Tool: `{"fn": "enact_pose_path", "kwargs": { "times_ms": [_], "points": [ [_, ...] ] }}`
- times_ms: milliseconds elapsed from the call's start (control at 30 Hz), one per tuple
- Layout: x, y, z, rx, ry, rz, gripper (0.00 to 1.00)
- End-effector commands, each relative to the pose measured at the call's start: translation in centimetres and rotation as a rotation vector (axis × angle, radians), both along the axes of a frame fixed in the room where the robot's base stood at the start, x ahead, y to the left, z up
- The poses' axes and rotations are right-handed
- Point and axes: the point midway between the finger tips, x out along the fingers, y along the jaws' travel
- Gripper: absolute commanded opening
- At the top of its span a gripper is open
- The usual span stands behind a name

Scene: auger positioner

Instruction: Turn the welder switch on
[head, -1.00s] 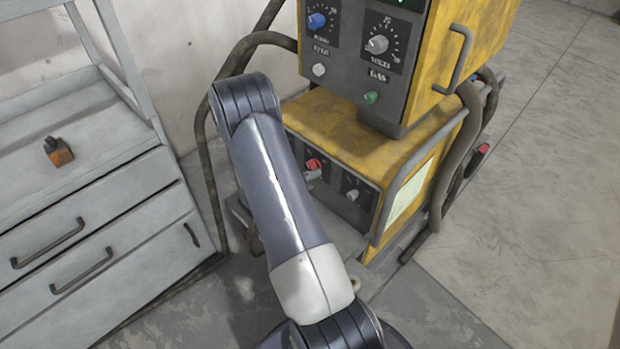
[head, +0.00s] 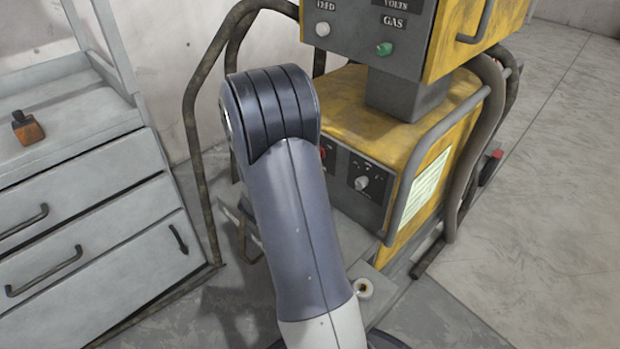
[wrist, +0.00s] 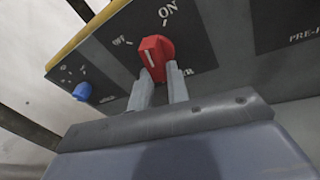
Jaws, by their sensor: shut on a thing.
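The red welder switch knob (wrist: 155,56) is on the dark front panel (wrist: 203,35) in the wrist view, with OFF printed to its left and ON above it to the right. Its white mark points up and slightly left, roughly between the two labels. My gripper (wrist: 159,84) is shut on the red knob, one finger on each side of its lower part. In the head view the knob (head: 323,155) is only a sliver of red beside my arm, which hides my gripper.
A blue knob (wrist: 82,91) is left of the switch. The yellow welder (head: 365,105) has a grey knob (head: 361,183) on its lower panel and a green knob (head: 384,49) above. A grey drawer cabinet (head: 85,190) stands left; open floor lies right.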

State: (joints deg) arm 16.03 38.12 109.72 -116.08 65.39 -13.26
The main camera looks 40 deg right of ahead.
Motion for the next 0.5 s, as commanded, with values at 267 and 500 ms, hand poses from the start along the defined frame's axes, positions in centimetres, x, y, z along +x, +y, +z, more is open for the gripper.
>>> {"fn": "enact_pose_path", "kwargs": {
  "times_ms": [267,500],
  "points": [
    [0.29,0.03,-0.75,0.017,-0.236,0.000,0.00],
    [0.47,0.04,-0.35,0.031,-0.394,0.000,0.00]
  ]
}}
